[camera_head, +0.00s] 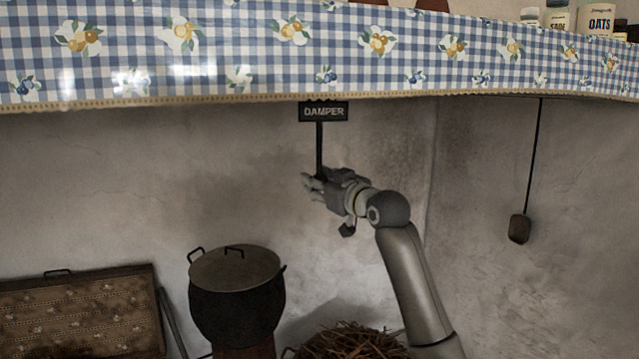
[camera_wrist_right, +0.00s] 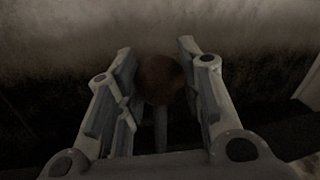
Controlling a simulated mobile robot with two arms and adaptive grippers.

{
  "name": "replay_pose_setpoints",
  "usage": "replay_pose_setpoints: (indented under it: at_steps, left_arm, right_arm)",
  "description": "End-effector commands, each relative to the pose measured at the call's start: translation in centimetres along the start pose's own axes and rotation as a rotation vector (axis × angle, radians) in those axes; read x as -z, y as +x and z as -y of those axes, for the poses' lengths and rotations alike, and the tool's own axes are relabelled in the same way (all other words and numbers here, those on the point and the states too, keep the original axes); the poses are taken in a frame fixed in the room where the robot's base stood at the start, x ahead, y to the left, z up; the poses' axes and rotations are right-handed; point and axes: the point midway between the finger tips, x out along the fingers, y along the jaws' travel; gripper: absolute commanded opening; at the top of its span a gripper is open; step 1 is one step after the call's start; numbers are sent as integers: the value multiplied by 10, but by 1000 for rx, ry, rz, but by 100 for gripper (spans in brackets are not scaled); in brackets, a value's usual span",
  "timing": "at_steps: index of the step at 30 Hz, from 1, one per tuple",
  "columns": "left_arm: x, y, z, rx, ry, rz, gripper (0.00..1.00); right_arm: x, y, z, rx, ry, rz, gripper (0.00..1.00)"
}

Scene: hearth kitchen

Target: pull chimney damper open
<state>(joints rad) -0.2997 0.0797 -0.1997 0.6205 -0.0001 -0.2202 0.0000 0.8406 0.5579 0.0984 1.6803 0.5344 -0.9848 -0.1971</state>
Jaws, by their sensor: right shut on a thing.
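The black "DAMPER" sign (camera_head: 323,111) hangs just under the cloth-trimmed shelf edge. A thin dark damper rod (camera_head: 319,150) runs straight down from it to my right gripper (camera_head: 314,186). My right gripper is closed around the lower end of the rod, in front of the sooty wall. In the right wrist view, a round brown knob (camera_wrist_right: 160,80) sits between the two fingers of this gripper (camera_wrist_right: 160,85). The fingers and wrist partly hide the rod's lower end in the head view. My left gripper is not in view.
A lidded black pot (camera_head: 236,310) stands below left of the gripper. A heap of twigs (camera_head: 350,342) lies below it. A patterned panel (camera_head: 80,315) is at the far left. A cord with a dark weight (camera_head: 519,229) hangs at the right. The checked cloth (camera_head: 380,60) overhangs above.

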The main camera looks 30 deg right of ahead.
Motion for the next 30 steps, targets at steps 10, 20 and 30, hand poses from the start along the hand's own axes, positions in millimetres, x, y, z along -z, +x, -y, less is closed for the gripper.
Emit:
replay_pose_setpoints:
  at_steps: [10,20,30]
  left_arm:
    - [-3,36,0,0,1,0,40]
    - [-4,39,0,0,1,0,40]
    - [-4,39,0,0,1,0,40]
  right_arm:
    - [-63,1,12,1,-1,5,0]
    - [-76,1,16,3,1,9,0]
    - [-75,1,15,2,1,6,58]
